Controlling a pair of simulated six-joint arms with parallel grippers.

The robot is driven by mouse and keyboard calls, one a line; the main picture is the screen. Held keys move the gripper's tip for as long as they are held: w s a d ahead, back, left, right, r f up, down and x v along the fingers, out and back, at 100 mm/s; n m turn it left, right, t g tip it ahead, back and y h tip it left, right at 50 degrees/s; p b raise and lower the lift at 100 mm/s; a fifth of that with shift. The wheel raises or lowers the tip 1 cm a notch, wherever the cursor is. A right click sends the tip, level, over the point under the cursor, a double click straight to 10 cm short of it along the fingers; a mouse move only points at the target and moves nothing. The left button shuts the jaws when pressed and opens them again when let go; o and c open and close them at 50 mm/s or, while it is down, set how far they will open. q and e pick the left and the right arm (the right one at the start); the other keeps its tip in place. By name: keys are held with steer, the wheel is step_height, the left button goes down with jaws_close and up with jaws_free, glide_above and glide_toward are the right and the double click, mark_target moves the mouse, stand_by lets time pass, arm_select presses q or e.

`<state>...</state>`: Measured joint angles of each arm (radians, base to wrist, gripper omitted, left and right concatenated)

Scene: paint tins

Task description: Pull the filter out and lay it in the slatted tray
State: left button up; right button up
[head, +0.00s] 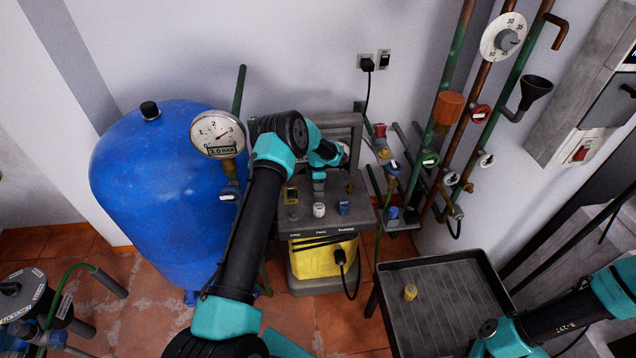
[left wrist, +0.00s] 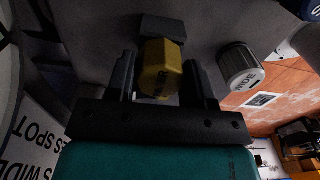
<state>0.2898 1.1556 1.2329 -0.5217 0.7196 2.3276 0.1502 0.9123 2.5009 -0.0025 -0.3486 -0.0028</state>
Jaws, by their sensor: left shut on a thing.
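My left gripper (head: 319,186) points down over the grey top of the pump unit (head: 330,225). In the head view the gripper and wrist hide this piece. The slatted tray (head: 478,335) stands on the floor at the right front, dark grey with a raised rim. A small yellow piece (head: 410,292) stands in its left part.
A white cap (head: 319,209) and a blue cap (head: 344,208) stand in front of my left gripper. A blue tank with a gauge (head: 216,133) is to the left. Pipes and valves (head: 430,160) line the wall to the right. A plug and cord (head: 340,257) hang at the unit's front.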

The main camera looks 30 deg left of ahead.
arm_select(q)
steer(key=shift+r, duration=2.25)
steer(key=shift+r, duration=2.05)
steer(key=shift+f, duration=0.1)
